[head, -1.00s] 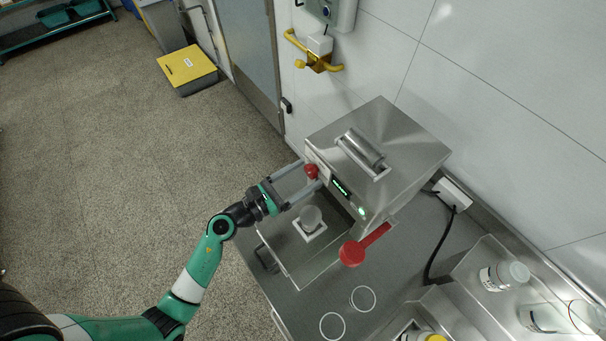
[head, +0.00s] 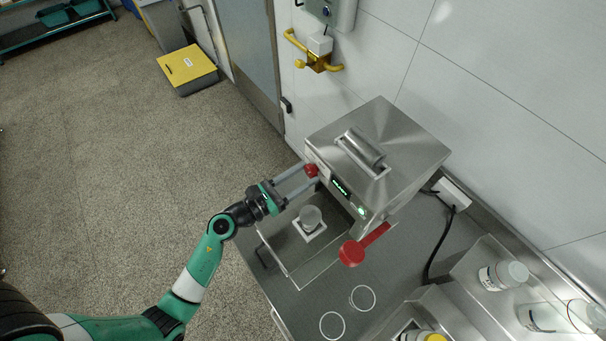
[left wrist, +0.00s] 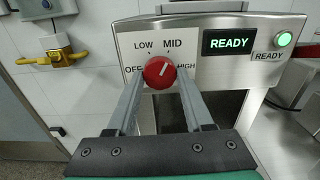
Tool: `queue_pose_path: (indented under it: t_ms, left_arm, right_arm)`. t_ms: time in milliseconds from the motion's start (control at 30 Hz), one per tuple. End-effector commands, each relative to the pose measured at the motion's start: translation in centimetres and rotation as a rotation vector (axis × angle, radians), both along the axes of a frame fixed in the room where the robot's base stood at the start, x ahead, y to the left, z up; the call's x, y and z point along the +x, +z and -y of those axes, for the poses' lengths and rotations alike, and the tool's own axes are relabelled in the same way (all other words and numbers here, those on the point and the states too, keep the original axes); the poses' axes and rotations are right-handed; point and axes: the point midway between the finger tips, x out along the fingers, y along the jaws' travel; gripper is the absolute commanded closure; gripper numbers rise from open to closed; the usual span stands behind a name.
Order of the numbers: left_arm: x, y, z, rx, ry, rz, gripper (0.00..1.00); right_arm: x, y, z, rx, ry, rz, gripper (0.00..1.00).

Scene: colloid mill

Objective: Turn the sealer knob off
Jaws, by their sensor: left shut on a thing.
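The sealer's red round knob (head: 311,170) sits on the front panel of the steel sealer (head: 385,140). In the left wrist view the knob (left wrist: 159,72) has OFF, LOW, MID and HIGH printed around it. Its pale pointer mark seems to point up and right, between MID and HIGH. My left gripper (head: 309,172) is shut on the knob, one finger on each side. Its two fingers also show in the left wrist view (left wrist: 160,80). The display (left wrist: 230,42) reads READY, and a green light (left wrist: 284,39) is lit beside it. My right gripper is not in view.
A small clear cup (head: 310,215) stands on a white pad below the panel. Bottles (head: 500,275) stand at the lower right. Open floor lies left of the bench.

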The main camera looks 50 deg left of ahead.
Motion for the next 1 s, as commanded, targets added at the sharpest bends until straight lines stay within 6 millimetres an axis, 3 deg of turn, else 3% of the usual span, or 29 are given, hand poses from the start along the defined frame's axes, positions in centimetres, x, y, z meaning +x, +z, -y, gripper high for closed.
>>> queue_pose_path:
  t_ms: [367,1000]
  left_arm:
    - [0.0,0.4,0.0,-0.218,0.001,-0.017,1.00]
    - [0.0,0.4,0.1,-0.822,0.001,-0.062,1.00]
  right_arm:
    - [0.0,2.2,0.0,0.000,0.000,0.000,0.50]
    - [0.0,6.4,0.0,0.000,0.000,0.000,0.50]
